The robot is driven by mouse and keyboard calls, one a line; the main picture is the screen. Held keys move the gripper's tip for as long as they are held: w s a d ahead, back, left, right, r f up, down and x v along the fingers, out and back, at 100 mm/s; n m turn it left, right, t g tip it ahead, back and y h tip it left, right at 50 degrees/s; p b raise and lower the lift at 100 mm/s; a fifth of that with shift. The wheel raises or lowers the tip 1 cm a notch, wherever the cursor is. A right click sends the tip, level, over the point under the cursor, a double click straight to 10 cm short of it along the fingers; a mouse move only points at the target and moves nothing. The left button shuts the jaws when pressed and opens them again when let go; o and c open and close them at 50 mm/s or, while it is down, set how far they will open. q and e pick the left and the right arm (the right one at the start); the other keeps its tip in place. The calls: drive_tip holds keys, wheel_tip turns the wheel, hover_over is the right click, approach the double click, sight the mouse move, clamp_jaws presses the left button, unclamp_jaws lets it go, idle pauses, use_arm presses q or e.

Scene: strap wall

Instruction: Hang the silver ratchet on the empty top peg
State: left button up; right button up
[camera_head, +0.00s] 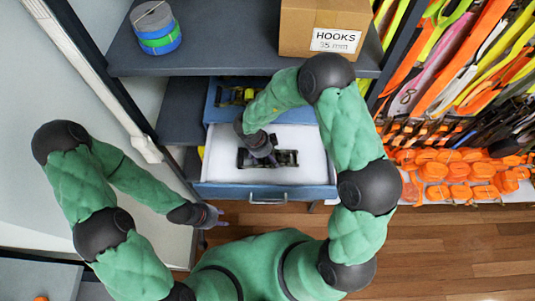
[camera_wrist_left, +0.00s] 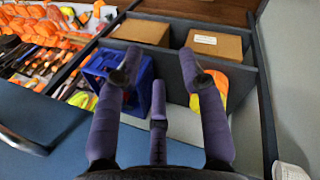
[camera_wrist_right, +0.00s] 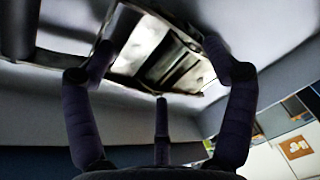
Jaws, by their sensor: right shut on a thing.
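The silver ratchet (camera_head: 287,158) lies in the open drawer (camera_head: 222,170) with a white inside and a blue front in the head view. My right gripper (camera_head: 264,150) reaches down into the drawer and is shut on the ratchet. In the right wrist view, the ratchet's metal frame (camera_wrist_right: 165,60) fills the space between the fingers (camera_wrist_right: 160,72). My left gripper (camera_head: 211,215) is left of the drawer, apart from it. In the left wrist view its fingers (camera_wrist_left: 160,65) are spread and empty. I cannot make out the empty top peg.
A shelf above the drawer holds a HOOKS box (camera_head: 310,25) and a strap roll (camera_head: 155,28). Another item (camera_head: 235,96) lies behind the white drawer. Hanging straps (camera_head: 440,60) and orange rolled straps (camera_head: 460,172) are at right. A blue crate (camera_wrist_left: 103,68) shows in the left wrist view.

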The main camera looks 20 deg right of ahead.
sight(261, 160)
drive_tip(key=shift+f, duration=0.1)
drive_tip(key=o, duration=1.5)
drive_tip(key=shift+f, duration=0.1)
drive_tip(key=shift+f+b, duration=0.15)
drive_tip(key=shift+b, duration=0.4)
drive_tip(key=v, duration=1.1)
drive_tip(key=shift+d+b, duration=0.25)
drive_tip(key=shift+b, duration=0.1)
drive_tip(key=shift+s, duration=0.1)
